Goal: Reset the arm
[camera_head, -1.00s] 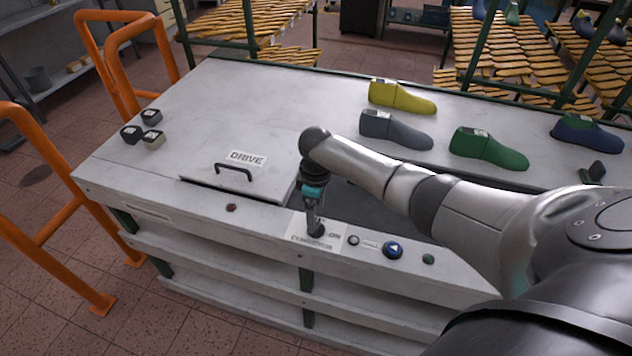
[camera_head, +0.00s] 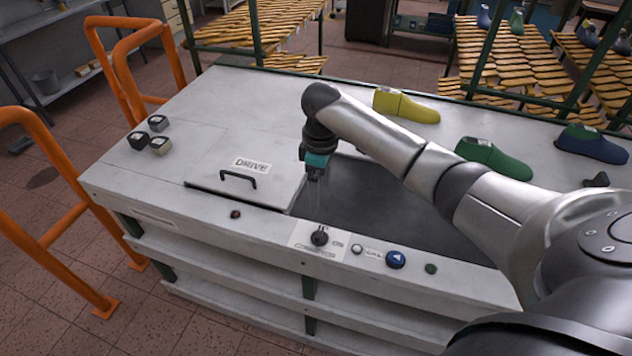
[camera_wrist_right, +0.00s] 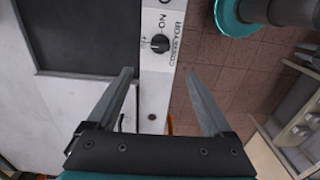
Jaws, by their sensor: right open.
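My right arm reaches in from the right in the head view. Its gripper (camera_head: 315,185) points down above the near edge of the dark conveyor belt (camera_head: 385,208), behind the black conveyor knob (camera_head: 319,237). In the right wrist view the two fingers (camera_wrist_right: 163,88) are spread with nothing between them. The knob (camera_wrist_right: 160,43) lies beyond the fingertips, apart from them, on the white panel marked ON and CONVEYOR. My left gripper is in neither view.
A lid marked DRIVE (camera_head: 222,190) with a black handle lies left of the belt. A blue button (camera_head: 395,259) sits right of the knob. Yellow (camera_head: 405,106), green (camera_head: 493,158) and blue (camera_head: 592,144) lasts lie at the back. Orange rails (camera_head: 62,215) stand at left.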

